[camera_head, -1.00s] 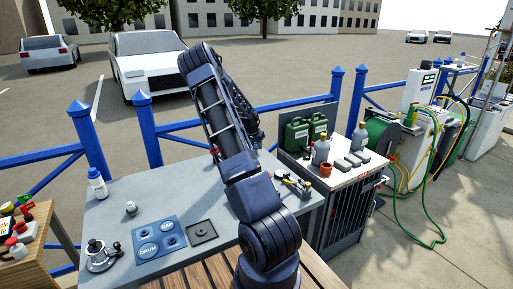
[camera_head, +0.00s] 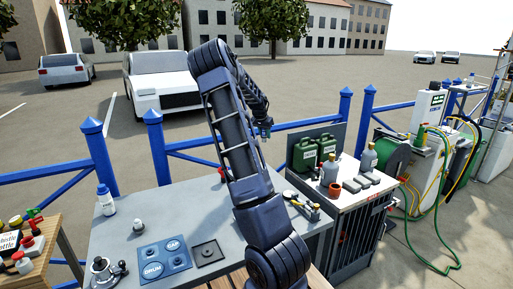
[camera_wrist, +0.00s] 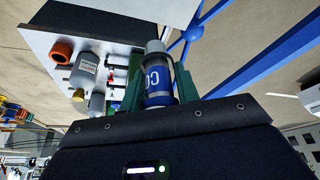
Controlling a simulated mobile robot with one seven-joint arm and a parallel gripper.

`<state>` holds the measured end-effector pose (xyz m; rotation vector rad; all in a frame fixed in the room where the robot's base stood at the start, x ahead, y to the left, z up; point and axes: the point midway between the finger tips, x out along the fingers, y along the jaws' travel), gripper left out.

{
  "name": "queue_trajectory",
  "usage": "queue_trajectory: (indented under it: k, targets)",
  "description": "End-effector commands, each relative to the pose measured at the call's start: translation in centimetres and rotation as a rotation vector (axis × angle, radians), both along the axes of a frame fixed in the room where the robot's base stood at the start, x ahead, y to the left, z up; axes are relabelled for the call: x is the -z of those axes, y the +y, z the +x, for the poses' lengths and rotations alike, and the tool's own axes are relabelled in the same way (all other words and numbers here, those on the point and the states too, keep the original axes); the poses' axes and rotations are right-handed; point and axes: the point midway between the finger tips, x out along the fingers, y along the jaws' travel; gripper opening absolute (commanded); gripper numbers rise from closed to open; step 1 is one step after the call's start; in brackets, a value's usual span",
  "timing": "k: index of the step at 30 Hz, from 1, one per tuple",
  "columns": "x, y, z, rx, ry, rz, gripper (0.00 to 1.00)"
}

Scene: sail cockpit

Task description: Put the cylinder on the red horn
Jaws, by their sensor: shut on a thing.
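My gripper (camera_wrist: 158,95) is shut on a grey cylinder (camera_wrist: 158,72) with a blue band and white lettering, seen in the wrist view between the green fingers. In the head view my gripper (camera_head: 264,130) is raised beyond the grey table, partly behind my arm; the cylinder cannot be made out there. Small red-and-white items (camera_head: 22,263) stand on the wooden table at far left. A small red thing (camera_head: 221,173) shows beside my arm at the grey table's back edge. I cannot tell which of these is the red horn.
The grey table (camera_head: 205,215) holds a white bottle (camera_head: 106,200), a small knob-like piece (camera_head: 138,227), a winch-like fitting (camera_head: 104,270), a blue pad (camera_head: 163,258) and a dark square plate (camera_head: 207,252). A cabinet (camera_head: 344,205) with green cans and grey bottles stands right. Blue railings run behind.

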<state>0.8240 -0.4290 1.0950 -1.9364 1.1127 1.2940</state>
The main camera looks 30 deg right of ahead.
Motion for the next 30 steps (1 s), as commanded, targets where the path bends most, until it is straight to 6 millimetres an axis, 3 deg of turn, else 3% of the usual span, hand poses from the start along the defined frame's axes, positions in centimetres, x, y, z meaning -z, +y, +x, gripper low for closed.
queue_trajectory:
  k: [5,12,18,25,30]
  targets:
    - [-1.0,3.8,0.8,-0.041,-0.003,0.002,0.06]
    - [-3.8,13.3,2.1,-0.141,-0.005,0.003,0.06]
    - [-6.8,19.8,2.3,-0.211,-0.005,0.001,0.06]
    - [-8.5,23.4,2.1,-0.251,-0.002,0.001,0.06]
    - [-6.9,23.9,2.1,-0.256,0.002,0.0,0.06]
